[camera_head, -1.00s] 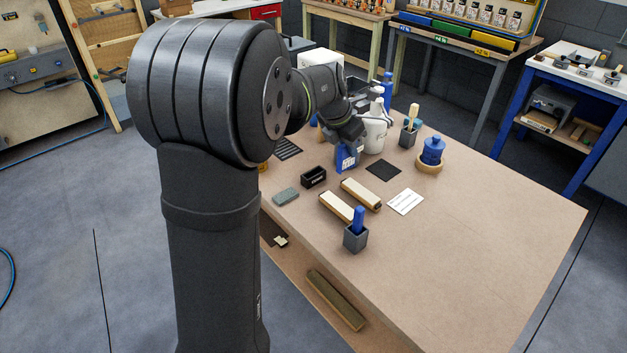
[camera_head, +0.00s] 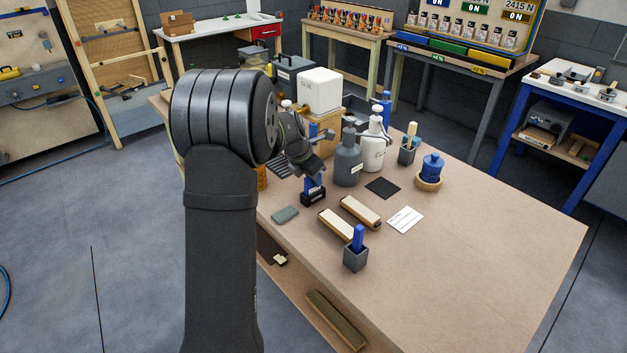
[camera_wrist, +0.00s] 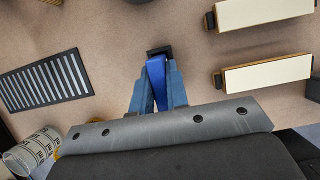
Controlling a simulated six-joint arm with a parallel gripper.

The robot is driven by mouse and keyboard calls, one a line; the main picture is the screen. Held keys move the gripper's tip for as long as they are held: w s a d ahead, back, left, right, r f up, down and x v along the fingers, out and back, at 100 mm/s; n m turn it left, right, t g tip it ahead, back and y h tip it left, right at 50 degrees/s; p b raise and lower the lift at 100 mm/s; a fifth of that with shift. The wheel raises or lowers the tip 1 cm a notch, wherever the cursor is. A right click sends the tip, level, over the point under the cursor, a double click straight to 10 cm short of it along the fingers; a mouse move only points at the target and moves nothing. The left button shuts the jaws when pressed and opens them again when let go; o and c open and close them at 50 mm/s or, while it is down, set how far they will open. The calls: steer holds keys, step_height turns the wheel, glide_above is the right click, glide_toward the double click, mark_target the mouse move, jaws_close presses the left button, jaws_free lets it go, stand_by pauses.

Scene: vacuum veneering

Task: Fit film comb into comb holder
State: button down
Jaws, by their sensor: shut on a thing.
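My gripper (camera_head: 312,177) is shut on the blue film comb (camera_head: 315,187), which points down. The black comb holder (camera_head: 313,199) stands on the bench directly below. In the wrist view, the comb (camera_wrist: 157,80) sits between the two blue-grey fingers of my gripper (camera_wrist: 157,92). The comb's far end meets the dark holder (camera_wrist: 159,51), which is mostly hidden behind it. The lower end of the comb is at the holder's top; I cannot tell how far it is inside.
Two wood-faced blocks (camera_head: 360,212) and a grey pad (camera_head: 285,215) lie nearby. A grey cup (camera_head: 355,257) holds a blue tool. Grey (camera_head: 348,165) and white (camera_head: 373,150) bottles stand behind to the right.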

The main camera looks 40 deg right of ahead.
steer(key=shift+f, duration=0.5)
steer(key=shift+f, duration=0.15)
steer(key=c, duration=1.4)
jaws_free()
steer(key=v, duration=1.2)
